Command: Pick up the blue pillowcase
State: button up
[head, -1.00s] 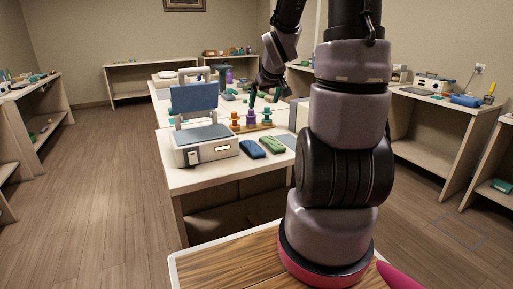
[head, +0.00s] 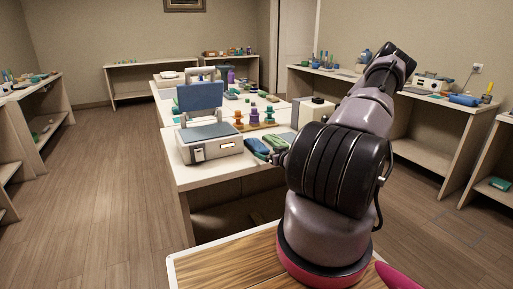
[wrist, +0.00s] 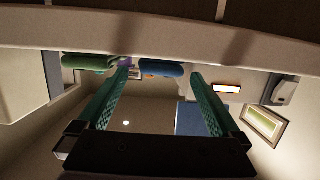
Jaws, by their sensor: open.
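The blue pillowcase (head: 257,148) is a small folded dark blue bundle near the table's front edge, right of the wax warmer in the head view. In the wrist view, which looks upside down, it appears as a blue roll (wrist: 161,69) beyond the fingertips, between the two fingers. My gripper (wrist: 160,74) is open with green fingers and nothing between them that touches both. It is low at the near edge of the table, pointing toward the pillowcase. In the head view my arm hides most of the gripper.
A green folded bundle (head: 275,142) lies just right of the pillowcase and shows in the wrist view (wrist: 90,63). The wax warmer (head: 209,146) with its raised blue lid stands to the left. A rack of coloured pegs (head: 254,121) is behind. The table edge (wrist: 200,38) is close to the fingers.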

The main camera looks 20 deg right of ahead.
aim_at(257, 145)
jog(key=shift+s+d+f+m+t, duration=0.1)
jog(key=shift+d+m+t, duration=0.2)
jog(key=shift+t, duration=0.1)
jog(key=shift+w, duration=0.25)
jog(key=w, duration=0.5)
jog(key=shift+a+f, duration=0.15)
jog(key=shift+f, duration=0.2)
jog(key=w, duration=0.5)
jog(key=shift+w+a+f, duration=0.1)
jog(key=shift+a+f, duration=0.05)
jog(key=shift+a, duration=0.25)
jog(key=c, duration=1.4)
